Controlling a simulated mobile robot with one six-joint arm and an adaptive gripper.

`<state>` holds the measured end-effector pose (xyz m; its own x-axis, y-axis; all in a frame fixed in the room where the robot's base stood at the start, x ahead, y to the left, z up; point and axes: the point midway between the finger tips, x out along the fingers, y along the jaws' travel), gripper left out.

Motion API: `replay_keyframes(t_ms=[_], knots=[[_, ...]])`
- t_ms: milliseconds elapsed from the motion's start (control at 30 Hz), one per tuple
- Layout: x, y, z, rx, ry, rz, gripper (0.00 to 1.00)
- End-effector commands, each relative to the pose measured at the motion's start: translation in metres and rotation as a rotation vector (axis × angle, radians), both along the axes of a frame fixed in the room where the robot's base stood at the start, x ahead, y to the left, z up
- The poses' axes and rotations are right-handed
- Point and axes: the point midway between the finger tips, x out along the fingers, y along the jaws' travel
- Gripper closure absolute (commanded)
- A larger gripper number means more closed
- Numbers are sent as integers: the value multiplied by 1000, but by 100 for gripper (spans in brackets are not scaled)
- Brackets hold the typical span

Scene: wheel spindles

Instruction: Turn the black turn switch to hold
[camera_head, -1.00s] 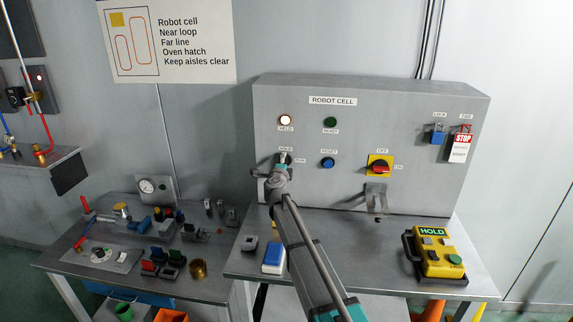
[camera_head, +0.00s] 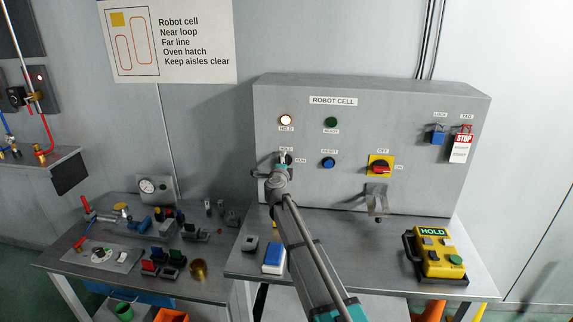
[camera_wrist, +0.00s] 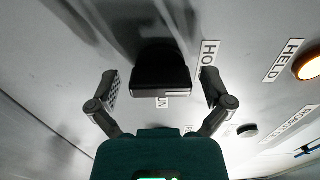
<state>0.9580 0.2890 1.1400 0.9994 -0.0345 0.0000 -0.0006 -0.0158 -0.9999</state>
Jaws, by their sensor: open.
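The black turn switch (camera_wrist: 160,75) stands out from the grey panel face in the wrist view, a block-like knob with a pale line along its near edge. My gripper (camera_wrist: 160,88) is open, one finger on each side of the knob, with a gap visible on both sides. The HOLD label (camera_wrist: 208,58) is to the right of the knob, and part of the RUN label (camera_wrist: 161,102) shows below it. In the head view my gripper (camera_head: 281,164) is at the switch and hides most of it.
The panel box (camera_head: 420,110) also carries a lit HELD lamp (camera_head: 286,120), a dark green lamp (camera_head: 331,122), a blue reset button (camera_head: 327,163) and a red-and-yellow switch (camera_head: 380,167). A yellow pendant (camera_head: 440,257) reading HOLD sits on the bench at right.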

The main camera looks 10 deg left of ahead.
Motion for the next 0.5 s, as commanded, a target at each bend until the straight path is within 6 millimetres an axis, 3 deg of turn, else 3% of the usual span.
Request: replay_keyframes(t_ms=[267, 500], knots=[[-11, 0, 0, 1, 0, 0, 0], [-40, 0, 0, 0, 0, 0, 0]])
